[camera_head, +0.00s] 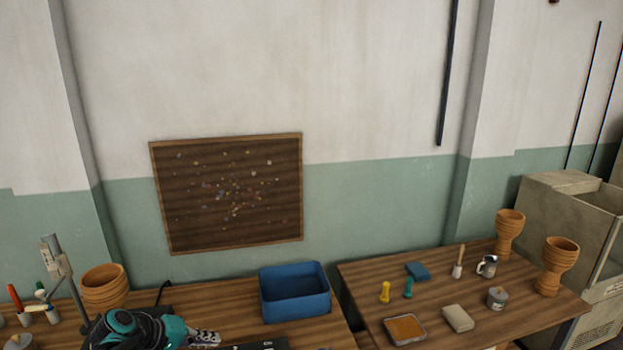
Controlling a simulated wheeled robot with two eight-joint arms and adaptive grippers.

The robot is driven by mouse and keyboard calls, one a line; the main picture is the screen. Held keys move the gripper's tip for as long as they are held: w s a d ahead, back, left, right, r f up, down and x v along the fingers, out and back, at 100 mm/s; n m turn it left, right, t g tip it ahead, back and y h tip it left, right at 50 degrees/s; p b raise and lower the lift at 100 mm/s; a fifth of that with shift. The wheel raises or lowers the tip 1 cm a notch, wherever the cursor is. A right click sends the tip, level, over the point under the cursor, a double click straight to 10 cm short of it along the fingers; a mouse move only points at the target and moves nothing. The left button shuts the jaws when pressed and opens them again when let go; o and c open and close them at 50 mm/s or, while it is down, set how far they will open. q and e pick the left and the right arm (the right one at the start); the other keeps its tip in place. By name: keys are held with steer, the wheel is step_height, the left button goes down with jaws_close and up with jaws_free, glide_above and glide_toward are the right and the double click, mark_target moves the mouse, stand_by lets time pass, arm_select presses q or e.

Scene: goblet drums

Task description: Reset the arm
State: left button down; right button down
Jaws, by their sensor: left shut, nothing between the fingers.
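My left arm comes in at the bottom left, dark with teal parts. My left gripper (206,338) is shut and empty, low over the left table (230,305), at the bottom edge of the view. It is apart from the blue bin (295,295), which stands to its right and looks empty. A wooden goblet drum (104,288) stands behind the arm, its lower part partly hidden. Two more goblet drums, one at the back (510,232) and one nearer (557,266), stand upright on the right table (465,340). My right gripper is out of view.
The right table holds a tray with an orange-brown surface (405,329), a grey block (457,318), a tin (496,298), a mug (487,266), a brush (458,264) and a blue block (418,271). A metal stand (58,262) rises at the left. A grey cabinet (570,205) stands at the right.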

arm_select(q)
steer(key=s+d+m+y, duration=0.3)
steer(key=s+d, duration=0.1)
steer(key=s, duration=0.7)
steer(key=s+d+r+m+y, duration=0.1)
steer(key=s+d+m+y, duration=0.2)
steer(key=s, duration=0.9)
steer(key=shift+d+y, duration=0.4)
steer(key=shift+d, duration=0.05)
